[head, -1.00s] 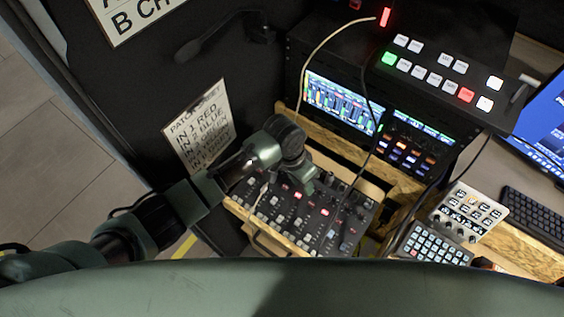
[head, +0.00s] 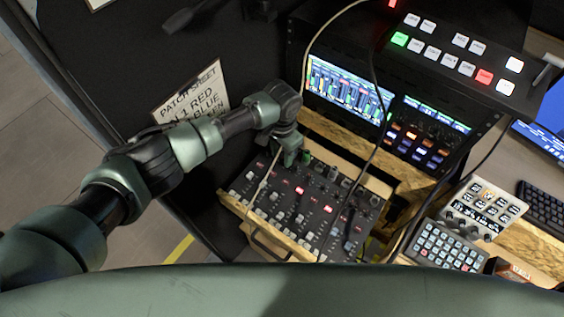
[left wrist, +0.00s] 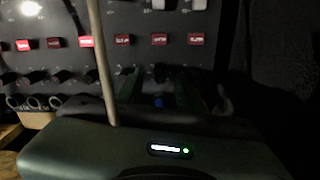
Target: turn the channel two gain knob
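The mixer (head: 318,212) is a dark panel of knobs, faders and red-lit buttons in a wooden frame. My left gripper (head: 290,157) points down at its far edge in the head view. In the left wrist view, the two dark fingers of the left gripper (left wrist: 158,92) stand apart, with a small blue-capped knob (left wrist: 158,102) between them. The fingers look clear of this knob, but the picture is dark. I cannot read which channel the knob belongs to. My right gripper is not in view.
A tan cable (head: 268,172) runs over the mixer's left part and passes close to the gripper in the wrist view. A rack with a lit screen (head: 347,91) stands behind. A patch sheet (head: 190,98) is on the left. A keypad (head: 447,246) is right of the mixer.

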